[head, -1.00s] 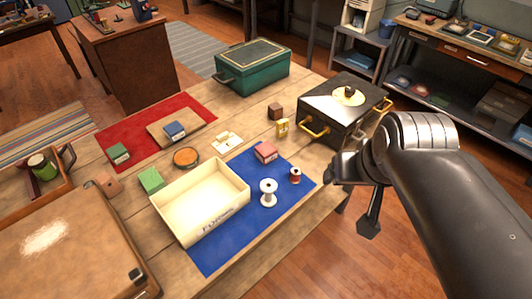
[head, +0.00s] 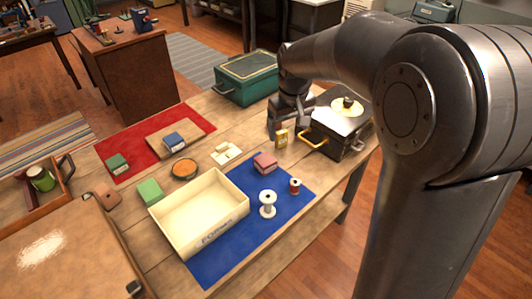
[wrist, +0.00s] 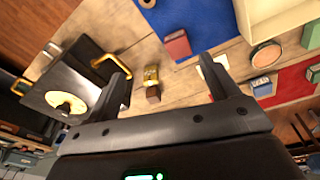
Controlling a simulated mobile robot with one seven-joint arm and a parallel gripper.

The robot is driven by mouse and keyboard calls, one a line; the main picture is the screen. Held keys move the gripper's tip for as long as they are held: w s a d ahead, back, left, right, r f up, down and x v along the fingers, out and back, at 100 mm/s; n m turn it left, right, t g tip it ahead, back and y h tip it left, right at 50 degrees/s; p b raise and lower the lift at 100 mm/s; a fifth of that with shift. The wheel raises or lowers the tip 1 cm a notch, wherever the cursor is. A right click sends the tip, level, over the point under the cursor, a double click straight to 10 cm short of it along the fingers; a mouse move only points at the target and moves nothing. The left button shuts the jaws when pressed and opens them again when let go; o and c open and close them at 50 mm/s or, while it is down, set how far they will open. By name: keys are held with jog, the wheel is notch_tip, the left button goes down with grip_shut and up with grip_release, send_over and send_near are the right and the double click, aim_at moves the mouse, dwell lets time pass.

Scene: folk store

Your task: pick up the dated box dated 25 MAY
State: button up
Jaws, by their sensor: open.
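No date can be read on any box, so I cannot tell which one is dated 25 MAY. A pink-red box (head: 265,163) lies on the blue cloth and also shows in the wrist view (wrist: 177,44). A blue box (head: 175,141) sits on a wooden board on the red cloth; a dark green box (head: 118,164) lies at that cloth's left. A small yellow box (head: 281,139) stands just in front of my gripper (head: 279,128). In the wrist view, my gripper (wrist: 164,62) is open and empty, with the yellow box (wrist: 151,76) and a brown cube (wrist: 153,94) between its fingers.
A black case with brass handles (head: 338,130) stands close right of my gripper. A green chest (head: 246,77) is behind it. A cream tray (head: 180,236), white spool (head: 267,204), red spool (head: 295,187), round orange dish (head: 184,168) and light green block (head: 150,192) occupy the table.

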jog(key=n+g, duration=0.2)
send_over(265, 159)
notch_tip(265, 159, down, 11)
jog(key=f, duration=0.5)
jog(key=shift+s+a+f, duration=0.15)
jog(key=shift+s+f, duration=0.15)
jog(key=shift+f, duration=0.1)
jog(key=shift+w+d+f, duration=0.1)
jog(key=shift+f, duration=1.25)
jog(key=shift+w+d+f, duration=0.1)
jog(key=shift+f, duration=1.2)
jog(key=shift+c, duration=0.6)
jog(key=c, duration=1)
jog(key=shift+r, duration=0.1)
